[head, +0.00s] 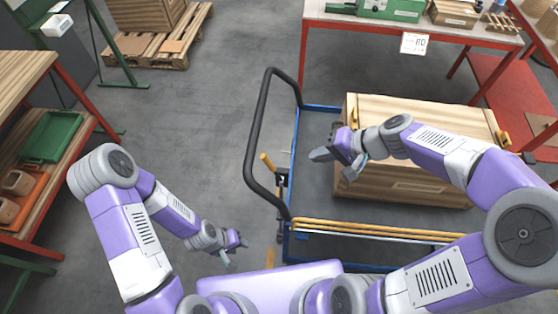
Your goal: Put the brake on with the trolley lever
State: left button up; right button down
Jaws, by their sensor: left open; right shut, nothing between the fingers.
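The trolley (291,245) has a blue frame, a dark deck and a black tubular push handle (252,145) at its left end. A lever with a yellow grip (267,162) sticks up and to the left inside the handle loop, above a dark bracket at the trolley's left end. My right gripper (334,161) is shut and empty over the deck, to the right of the lever and apart from it. My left gripper (235,256) is open and empty, below and left of the lever, clear of the handle. The lever's lower end is hard to make out.
A wooden crate (400,190) stands on the deck, partly behind my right arm. Yellow rods (375,230) run along the trolley's near side. A red-legged bench (330,18) stands behind, and a wooden shelf unit (20,75) at left. Grey floor between is clear.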

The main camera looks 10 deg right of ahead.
jog(key=b, duration=0.4)
send_near(270, 163)
notch_tip(270, 163, down, 3)
jog(key=w+a, duration=0.1)
jog(key=a+f, duration=0.1)
jog(key=a, duration=0.1)
jog(key=shift+w+f, duration=0.15)
jog(key=shift+w, duration=0.25)
jog(key=shift+w+a+f, duration=0.1)
jog(key=shift+w+a, duration=0.1)
jog(key=shift+a, duration=0.2)
